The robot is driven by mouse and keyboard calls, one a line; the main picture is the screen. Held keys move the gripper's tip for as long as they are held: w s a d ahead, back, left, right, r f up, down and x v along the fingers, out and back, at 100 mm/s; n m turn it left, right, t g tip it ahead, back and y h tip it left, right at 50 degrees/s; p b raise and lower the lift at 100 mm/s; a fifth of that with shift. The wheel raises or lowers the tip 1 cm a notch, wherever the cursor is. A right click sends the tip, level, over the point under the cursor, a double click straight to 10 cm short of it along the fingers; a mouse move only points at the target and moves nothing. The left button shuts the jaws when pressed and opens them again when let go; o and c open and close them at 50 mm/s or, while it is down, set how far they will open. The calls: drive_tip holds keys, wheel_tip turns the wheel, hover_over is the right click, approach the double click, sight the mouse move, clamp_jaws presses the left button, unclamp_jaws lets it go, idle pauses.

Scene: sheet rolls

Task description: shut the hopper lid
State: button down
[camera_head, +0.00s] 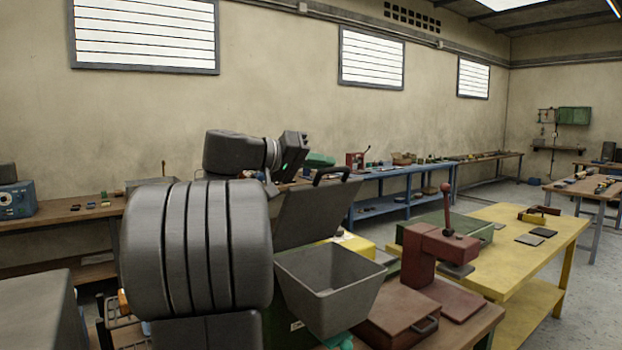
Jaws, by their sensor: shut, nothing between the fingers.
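The grey hopper (325,292) is an open-topped, tapering bin right of my arm. Its lid (313,213) stands raised and tilted back at the hopper's rear edge, so the hopper is open. A dark handle (332,174) is on the lid's upper edge. My gripper (291,157) is shut and empty, just left of the handle and near the lid's upper left corner. I cannot tell whether it touches the lid. My arm hides the lid's left side and part of the hopper's left side.
A red press (432,250) with an upright lever stands right of the hopper. A yellow table (515,262) is at right, and a blue bench (410,200) stands along the wall. Floor shows at far right.

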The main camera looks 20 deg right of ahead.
drive_tip(key=s+d+f+m+t+b, duration=0.1)
drive_tip(key=s+f+m+b, duration=0.1)
drive_tip(key=s+f+b, duration=0.2)
drive_tip(key=s+d+f+m+y+b, duration=0.1)
drive_tip(key=s+f+b, duration=0.4)
drive_tip(key=f+b, duration=0.5)
drive_tip(key=s+d+f+m+t+b, duration=0.1)
drive_tip(key=s+d+f+m+b, duration=0.2)
drive_tip(key=f+b, duration=0.4)
drive_tip(key=s+m+b, duration=0.1)
drive_tip(key=m+b, duration=0.1)
drive_tip(key=b, duration=0.7)
drive_tip(key=shift+s+f+t+y, duration=0.2)
drive_tip(key=shift+s+t+y, duration=0.1)
drive_tip(key=shift+s, duration=0.1)
drive_tip(key=shift+f+b, duration=0.2)
drive_tip(key=shift+b, duration=0.1)
drive_tip(key=shift+r, duration=0.1)
drive_tip(key=s+a+r+p, duration=0.4)
drive_tip(key=a+r+p, duration=0.1)
drive_tip(key=a, duration=0.3)
drive_tip(key=shift+s+a+r, duration=0.35)
drive_tip(key=shift+r, duration=0.5)
